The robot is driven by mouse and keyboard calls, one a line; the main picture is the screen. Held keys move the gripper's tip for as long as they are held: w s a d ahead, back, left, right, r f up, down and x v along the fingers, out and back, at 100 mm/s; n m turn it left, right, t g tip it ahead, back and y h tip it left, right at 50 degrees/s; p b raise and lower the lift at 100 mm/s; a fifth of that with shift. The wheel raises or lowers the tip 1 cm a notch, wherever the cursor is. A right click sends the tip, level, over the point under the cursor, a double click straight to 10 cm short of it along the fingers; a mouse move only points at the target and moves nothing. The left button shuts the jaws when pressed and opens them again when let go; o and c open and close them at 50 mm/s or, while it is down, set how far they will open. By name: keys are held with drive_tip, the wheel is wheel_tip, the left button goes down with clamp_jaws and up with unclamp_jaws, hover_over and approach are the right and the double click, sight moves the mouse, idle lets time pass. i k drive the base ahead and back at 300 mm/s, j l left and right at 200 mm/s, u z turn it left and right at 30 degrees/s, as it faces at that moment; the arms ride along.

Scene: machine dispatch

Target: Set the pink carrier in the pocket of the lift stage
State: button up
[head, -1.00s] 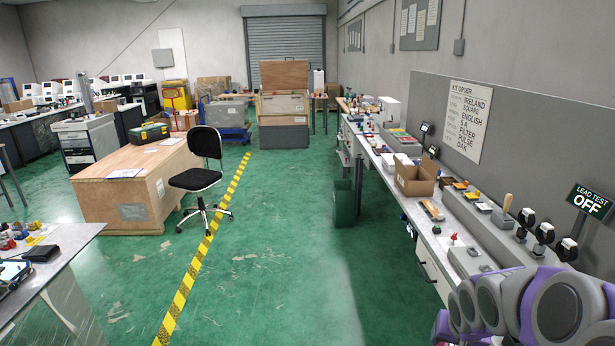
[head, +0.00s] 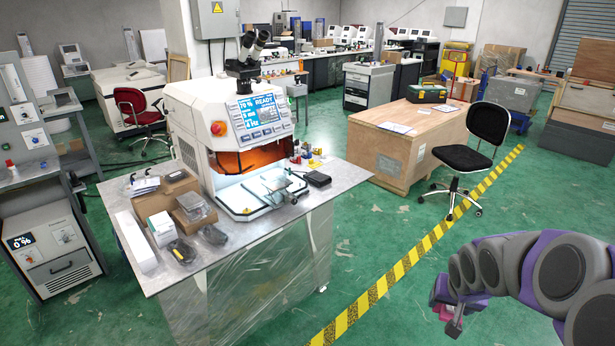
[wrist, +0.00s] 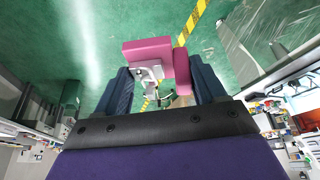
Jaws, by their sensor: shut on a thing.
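My gripper (wrist: 164,84) is shut on the pink carrier (wrist: 147,52), whose pink blocks and pale metal middle show between and beyond the dark fingers in the wrist view. In the head view my gripper (head: 452,314) hangs low at the right, over the green floor, with a bit of the pink carrier (head: 455,328) below it. A small grey metal device, which looks like the lift stage (head: 283,192), sits at the front of the white machine's lit bay. Its pocket is too small to make out. My gripper is well apart from it, to the right.
The white machine (head: 232,125), with a READY screen, stands on a grey table (head: 235,240). Boxes and dark tools crowd the table's left side; a black case (head: 317,178) lies right of the bay. A black chair (head: 465,158) and wooden crate stand behind. Floor between table and gripper is clear.

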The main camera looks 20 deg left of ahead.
sight(279, 183)
drive_tip(key=i+j+u, duration=0.1)
drive_tip(key=i+u, duration=0.75)
drive_tip(key=i+l+u, duration=0.15)
drive_tip(key=i+u, duration=0.25)
drive_tip(key=i+l+u, duration=0.25)
drive_tip(key=u, duration=0.15)
drive_tip(key=i+l, duration=0.05)
drive_tip(key=i, duration=0.05)
